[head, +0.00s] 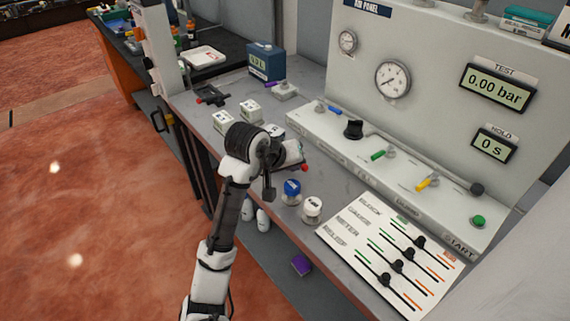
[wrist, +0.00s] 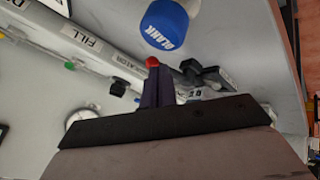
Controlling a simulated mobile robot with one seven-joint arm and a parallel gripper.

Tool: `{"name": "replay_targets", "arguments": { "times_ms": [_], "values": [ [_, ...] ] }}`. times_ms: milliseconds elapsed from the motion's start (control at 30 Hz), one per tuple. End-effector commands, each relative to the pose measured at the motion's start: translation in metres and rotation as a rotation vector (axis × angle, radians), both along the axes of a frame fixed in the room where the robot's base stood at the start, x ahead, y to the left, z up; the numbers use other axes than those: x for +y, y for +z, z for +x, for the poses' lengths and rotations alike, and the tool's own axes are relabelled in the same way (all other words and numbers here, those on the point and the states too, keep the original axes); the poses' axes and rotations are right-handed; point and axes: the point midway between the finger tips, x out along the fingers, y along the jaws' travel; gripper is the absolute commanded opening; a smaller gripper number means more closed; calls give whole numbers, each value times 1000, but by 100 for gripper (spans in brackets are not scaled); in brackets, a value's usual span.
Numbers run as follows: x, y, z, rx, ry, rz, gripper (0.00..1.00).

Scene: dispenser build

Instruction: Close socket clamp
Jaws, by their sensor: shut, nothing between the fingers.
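My gripper (head: 291,155) is over the bench, seen from behind in the head view. Its dark fingers (wrist: 156,88) are together and empty in the wrist view. A red knob (head: 304,168) shows just right of my gripper. In the wrist view a red knob (wrist: 152,62) appears right at the fingertips; I cannot tell whether they touch. A black fixture (wrist: 205,77) lies beyond the fingers in the wrist view. My gripper and wrist hide most of what lies under them, so the clamp's opening is not clear.
A blue cap marked BLANK (head: 291,187) and a white cap (head: 312,207) stand close in front of my gripper. The air panel's valve rail (head: 385,160) runs behind. A black fixture with a red tip (head: 212,96) and white blocks (head: 250,110) lie at left.

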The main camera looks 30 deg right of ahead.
Motion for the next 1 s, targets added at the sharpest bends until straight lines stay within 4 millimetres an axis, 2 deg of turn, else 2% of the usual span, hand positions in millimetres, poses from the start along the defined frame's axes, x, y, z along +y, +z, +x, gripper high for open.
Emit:
{"name": "replay_targets", "arguments": {
  "times_ms": [200, 400, 600, 1000],
  "values": [
    [34, 39, -8, -6, 8, 0, 0],
    [58, 69, -15, -4, 13, 2, 0],
    [69, 80, -18, -1, 13, 3, 0],
    [70, 80, -19, 0, 14, 3, 0]
  ]
}}
